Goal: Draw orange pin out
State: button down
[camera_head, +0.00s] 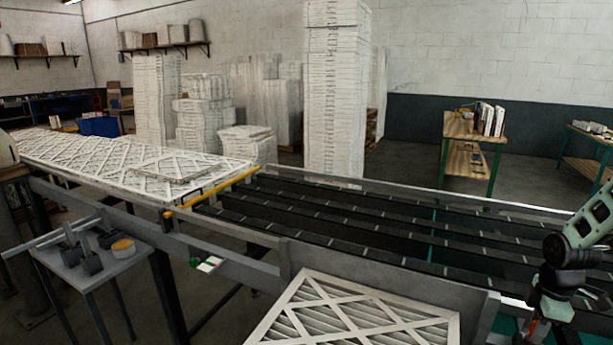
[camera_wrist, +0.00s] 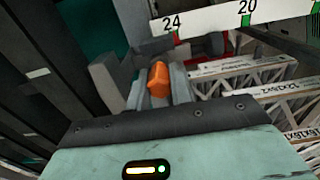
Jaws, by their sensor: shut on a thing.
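The orange pin (camera_wrist: 158,78) shows in the middle of the wrist view, its rounded head between the grey fingers of my gripper (camera_wrist: 157,92). My gripper is shut on it. The pin's lower part is hidden, so I cannot tell how deep it sits. A white scale strip (camera_wrist: 210,22) marked 24 and 20 runs just beyond it, with red and green marks. In the head view my gripper (camera_head: 540,312) is at the bottom right, beside the conveyor's near edge, and the pin is not clear there.
Boxed filters (camera_wrist: 245,85) stand in a row right of the pin. A dark belt conveyor (camera_head: 350,215) crosses the head view. A pleated filter (camera_head: 350,315) lies in front of it. A small side table (camera_head: 115,262) with holders and a tape roll stands at left. Stacked filters (camera_head: 335,95) stand behind.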

jog(key=shift+r+p, duration=2.2)
jog(key=shift+r, duration=0.5)
notch_tip(320, 180, up, 9)
jog(key=p, duration=0.7)
jog(key=shift+p, duration=0.3)
